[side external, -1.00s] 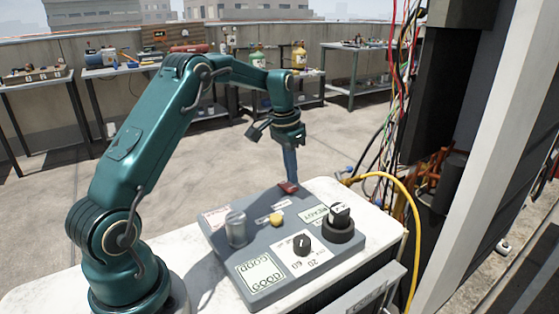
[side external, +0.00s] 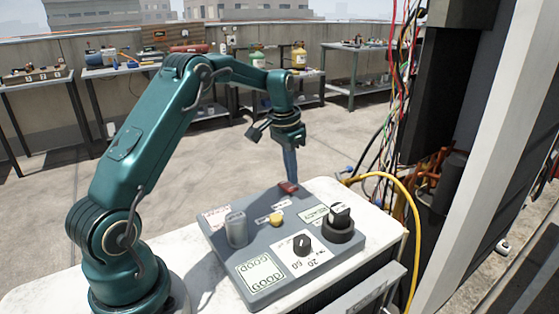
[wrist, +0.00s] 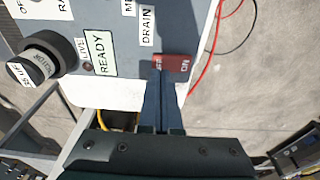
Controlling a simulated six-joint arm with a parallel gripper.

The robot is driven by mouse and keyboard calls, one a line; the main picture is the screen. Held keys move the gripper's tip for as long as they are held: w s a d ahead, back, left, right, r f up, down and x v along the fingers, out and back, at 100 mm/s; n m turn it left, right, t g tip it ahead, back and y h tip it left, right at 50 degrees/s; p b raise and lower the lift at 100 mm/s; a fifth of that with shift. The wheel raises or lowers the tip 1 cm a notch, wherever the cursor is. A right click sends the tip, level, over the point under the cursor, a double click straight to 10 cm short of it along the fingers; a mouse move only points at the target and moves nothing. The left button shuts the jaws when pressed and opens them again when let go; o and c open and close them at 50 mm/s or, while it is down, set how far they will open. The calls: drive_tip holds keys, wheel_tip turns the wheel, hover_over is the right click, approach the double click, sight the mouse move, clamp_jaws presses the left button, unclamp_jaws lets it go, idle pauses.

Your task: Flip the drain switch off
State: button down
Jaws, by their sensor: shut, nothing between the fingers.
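The drain switch is a red rocker (side external: 288,187) at the far edge of the grey control panel (side external: 222,249). In the wrist view the rocker (wrist: 178,63) lies beside the white DRAIN label (wrist: 147,25). ON is legible at its right end; lettering at its left end is partly covered by my fingertips. My gripper (side external: 290,178) points down at the rocker, shut and empty. In the wrist view its fingertips (wrist: 159,64) overlap the rocker's left end and seem to be at or touching it. I cannot tell which way the rocker is tilted.
A yellow hose (side external: 411,203) and loose wires hang to the right.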

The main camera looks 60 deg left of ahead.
sight(291, 188)
drive_tip(key=shift+f, duration=0.9)
idle(0.3)
drive_tip(key=shift+r, duration=3.55)
